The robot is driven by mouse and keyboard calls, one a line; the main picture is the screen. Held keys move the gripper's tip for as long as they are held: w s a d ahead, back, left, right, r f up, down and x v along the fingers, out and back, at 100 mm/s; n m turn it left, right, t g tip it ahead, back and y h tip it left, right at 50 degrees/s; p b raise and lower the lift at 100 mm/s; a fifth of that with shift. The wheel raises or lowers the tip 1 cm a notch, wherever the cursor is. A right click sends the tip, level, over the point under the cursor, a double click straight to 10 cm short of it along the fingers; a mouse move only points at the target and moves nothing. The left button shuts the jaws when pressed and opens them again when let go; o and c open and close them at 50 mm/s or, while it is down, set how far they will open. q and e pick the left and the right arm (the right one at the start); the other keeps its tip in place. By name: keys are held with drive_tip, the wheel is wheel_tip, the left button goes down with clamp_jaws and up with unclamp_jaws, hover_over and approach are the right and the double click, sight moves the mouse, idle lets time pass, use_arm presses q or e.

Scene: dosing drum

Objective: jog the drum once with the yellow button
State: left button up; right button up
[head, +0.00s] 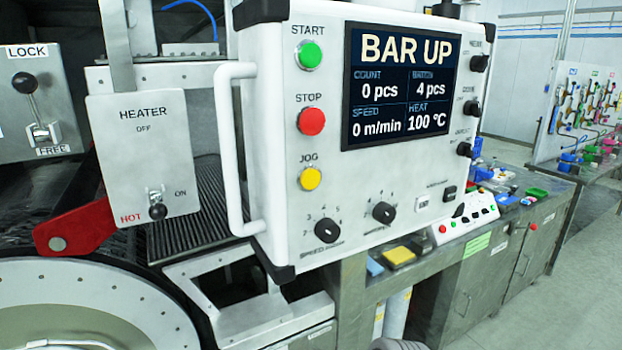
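The yellow JOG button (311,179) is on the left side of the white control panel (275,225), below the red STOP button (311,121) and the green START button (309,55). Nothing covers it. The panel's screen (403,90) reads BAR UP, 0 pcs, 4 pcs, 0 m/min and 100 °C. A large round metal part (165,325) lies at the lower left; I cannot tell if it is the drum. Neither gripper shows. A small grey rounded shape at the bottom edge is too cut off to identify.
A white handle (229,150) stands out along the panel's left edge. The HEATER box (145,150) has its lever down, with HOT in red. The LOCK/FREE lever (30,83) points up toward LOCK. A red arm (75,230) sticks out below. A workbench (480,265) is at right.

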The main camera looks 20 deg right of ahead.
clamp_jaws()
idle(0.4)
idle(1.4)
